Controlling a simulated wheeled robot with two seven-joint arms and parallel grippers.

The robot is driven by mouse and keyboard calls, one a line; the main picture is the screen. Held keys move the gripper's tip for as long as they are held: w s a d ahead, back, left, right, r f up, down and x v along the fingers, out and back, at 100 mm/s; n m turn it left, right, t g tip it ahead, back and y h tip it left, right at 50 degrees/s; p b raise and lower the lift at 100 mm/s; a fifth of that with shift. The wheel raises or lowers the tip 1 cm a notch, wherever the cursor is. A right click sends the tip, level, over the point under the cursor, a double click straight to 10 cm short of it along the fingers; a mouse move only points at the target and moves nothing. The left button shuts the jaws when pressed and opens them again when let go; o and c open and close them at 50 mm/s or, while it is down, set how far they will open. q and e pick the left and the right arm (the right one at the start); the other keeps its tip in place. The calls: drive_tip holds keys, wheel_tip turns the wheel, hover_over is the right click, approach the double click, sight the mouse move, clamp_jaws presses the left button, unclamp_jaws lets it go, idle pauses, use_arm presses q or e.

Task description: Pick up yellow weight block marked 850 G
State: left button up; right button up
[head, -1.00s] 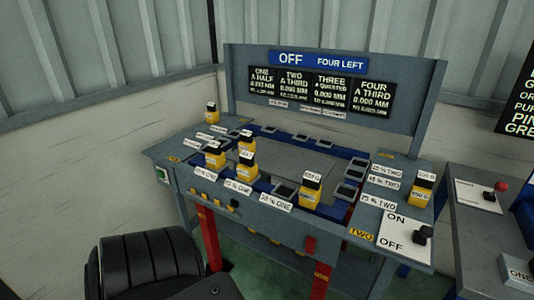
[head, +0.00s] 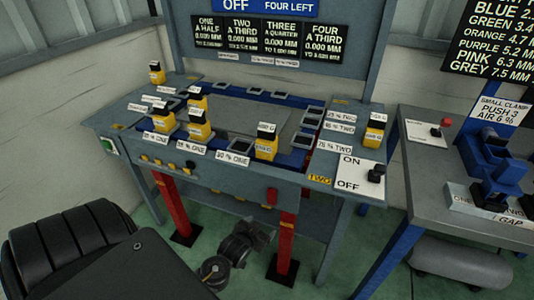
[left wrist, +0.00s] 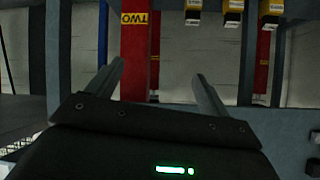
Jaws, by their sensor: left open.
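Several yellow weight blocks with black tops stand on the grey workbench (head: 110,118). One block (head: 266,147) is at the front middle. Another block (head: 375,133) stands at the right end, and a pair (head: 199,127) stands left of centre. One block (head: 157,76) is at the far left corner. Their markings are too small for me to tell which reads 850 G. My left gripper shows in the left wrist view (left wrist: 158,68), its two fingers apart with nothing between them. In the head view my dark arm fills the lower left, short of the bench. My right gripper is not seen.
A white ON/OFF panel (head: 358,173) is at the bench's right front. Red legs (head: 285,240) stand below the bench. A second table (head: 435,165) with a blue clamp (head: 492,160) is at the right. Dark machinery (head: 240,245) lies on the floor.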

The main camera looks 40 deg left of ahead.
sight(267, 142)
use_arm(q)
drive_tip(key=a+r+t, duration=0.1)
drive_tip(key=r, duration=0.6)
drive_tip(key=w+a+r+n+t+y, duration=0.1)
drive_tip(key=r+t, duration=0.1)
drive_tip(key=r, duration=0.6)
drive_tip(key=w+a+r+n+t+y, duration=0.1)
drive_tip(key=r+t, duration=0.1)
drive_tip(key=r, duration=0.5)
drive_tip(key=shift+w+a+r+b, duration=0.1)
drive_tip(key=shift+w+r+b, duration=0.15)
drive_tip(key=shift+b, duration=0.05)
drive_tip(key=shift+n+t+y, duration=0.4)
drive_tip(key=shift+t+y, duration=0.1)
drive_tip(key=shift+t, duration=0.1)
drive_tip(key=w+a, duration=0.1)
drive_tip(key=w, duration=0.1)
drive_tip(key=w+a+r, duration=0.1)
drive_tip(key=w, duration=0.1)
drive_tip(key=w+a+r, duration=0.1)
drive_tip(key=w, duration=0.1)
drive_tip(key=shift+w+a+r+p, duration=0.2)
drive_tip(key=shift+a+p, duration=0.1)
drive_tip(key=shift+a, duration=0.1)
drive_tip(key=shift+w+a+r, duration=0.1)
drive_tip(key=shift+w+r, duration=0.05)
drive_tip(key=shift+w, duration=0.3)
drive_tip(key=p+x, duration=0.1)
drive_tip(key=x, duration=0.3)
drive_tip(key=shift+w, duration=0.2)
